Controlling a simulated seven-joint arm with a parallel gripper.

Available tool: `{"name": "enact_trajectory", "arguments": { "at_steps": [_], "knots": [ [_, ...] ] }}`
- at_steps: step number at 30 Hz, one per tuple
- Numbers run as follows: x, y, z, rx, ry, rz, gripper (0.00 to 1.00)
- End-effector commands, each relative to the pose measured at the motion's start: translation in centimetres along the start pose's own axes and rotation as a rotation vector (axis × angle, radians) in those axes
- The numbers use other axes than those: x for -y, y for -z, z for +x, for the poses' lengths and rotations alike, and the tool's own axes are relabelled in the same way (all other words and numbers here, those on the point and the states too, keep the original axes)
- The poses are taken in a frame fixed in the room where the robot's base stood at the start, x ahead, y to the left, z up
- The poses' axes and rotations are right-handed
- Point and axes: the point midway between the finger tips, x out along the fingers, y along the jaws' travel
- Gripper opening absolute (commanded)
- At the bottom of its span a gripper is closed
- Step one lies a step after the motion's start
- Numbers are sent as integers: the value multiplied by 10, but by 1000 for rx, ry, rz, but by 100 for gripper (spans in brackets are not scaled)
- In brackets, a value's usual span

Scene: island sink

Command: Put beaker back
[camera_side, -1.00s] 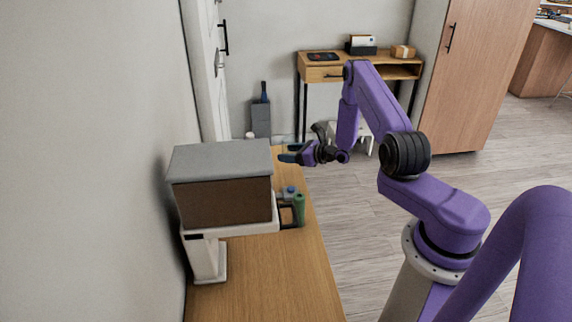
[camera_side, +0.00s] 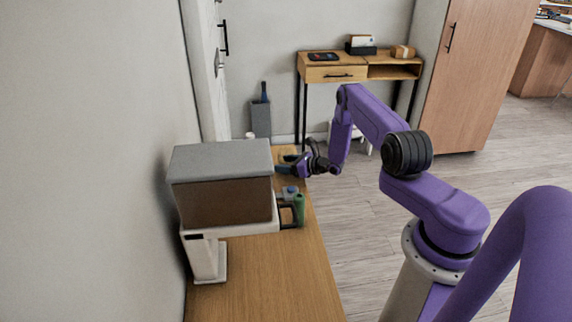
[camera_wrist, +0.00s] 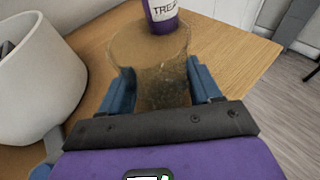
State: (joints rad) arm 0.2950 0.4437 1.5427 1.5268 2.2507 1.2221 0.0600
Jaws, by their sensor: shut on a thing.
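The beaker (camera_wrist: 152,62) is a clear, see-through cup in the middle of the wrist view. My gripper (camera_wrist: 163,88) has its blue fingers on either side of the beaker and is shut on it. The beaker looks upright, over the wooden counter (camera_wrist: 232,55); I cannot tell whether its base touches the wood. In the side view my gripper (camera_side: 286,166) is over the far part of the counter, behind the grey-topped machine (camera_side: 222,158). The beaker is hard to make out there.
A purple container with a "TREA…" label (camera_wrist: 163,14) stands just beyond the beaker. A white, rounded vessel (camera_wrist: 38,75) is close on the left. A green bottle (camera_side: 299,208) and a blue-topped item (camera_side: 289,192) stand beside the machine. The counter's front is clear.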

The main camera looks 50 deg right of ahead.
Motion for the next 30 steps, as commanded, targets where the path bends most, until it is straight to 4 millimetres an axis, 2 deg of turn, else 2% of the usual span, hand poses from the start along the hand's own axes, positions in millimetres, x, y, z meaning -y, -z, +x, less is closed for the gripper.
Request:
{"name": "enact_trajectory", "arguments": {
  "at_steps": [5, 6, 8, 20, 26, 30],
  "knots": [
    [0, 3, 1, 1, 0, 0, 31],
    [0, 3, 1, 0, 0, 0, 70],
    [0, 3, 1, 0, 0, 0, 89],
    [0, -1, 0, 0, 0, 0, 89],
    [1, 0, -27, -2, 3, 3, 89],
    [2, 0, -56, -1, 4, 4, 89]
  ]
}}
